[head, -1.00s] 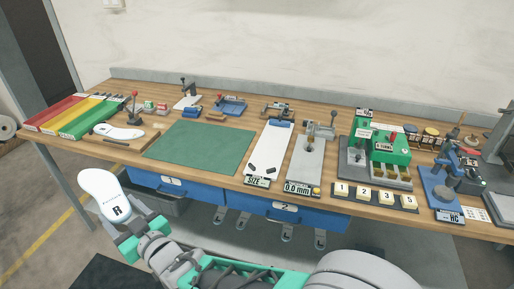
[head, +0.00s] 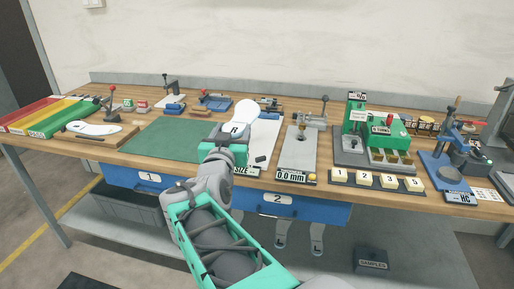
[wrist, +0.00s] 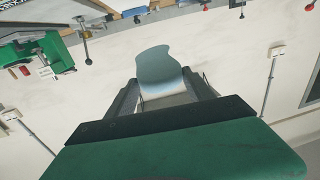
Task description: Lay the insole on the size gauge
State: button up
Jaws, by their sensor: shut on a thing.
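A white insole (head: 245,113) marked R is held by its heel end in my gripper (head: 228,140), which is shut on it. In the head view the insole is in front of the size gauge (head: 266,131), a white board labelled SIZE, and overlaps its upper left part. I cannot tell how high above the board it is. In the wrist view the insole (wrist: 160,72) stands out from between the jaws. My gripper and arm hide the lower left of the gauge. Small dark pieces (head: 261,159) lie near its lower end.
A green mat (head: 165,137) lies left of the gauge. A grey device reading 0.0 mm (head: 298,150) stands close on its right. Another white insole (head: 92,128) lies on a wooden board at the left. Several numbered blocks (head: 364,179) sit at the right front edge.

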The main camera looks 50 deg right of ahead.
jog(key=w+d+f, duration=0.1)
jog(key=d+f, duration=0.3)
jog(key=d, duration=0.4)
send_over(254, 156)
jog(key=f, duration=0.4)
jog(key=shift+w+a+f, duration=0.1)
jog(key=shift+a+f, duration=0.1)
jog(key=shift+a, duration=0.05)
jog(key=shift+d+f, duration=0.2)
jog(key=shift+f, duration=0.05)
notch_tip(254, 156, down, 4)
jog(key=shift+w+d+r+b, duration=0.1)
jog(key=shift+d+r+b, duration=0.1)
jog(key=shift+b, duration=0.25)
jog(key=shift+a+r, duration=0.1)
jog(key=shift+f+b, duration=0.4)
jog(key=shift+b, duration=0.05)
jog(key=shift+f, duration=0.15)
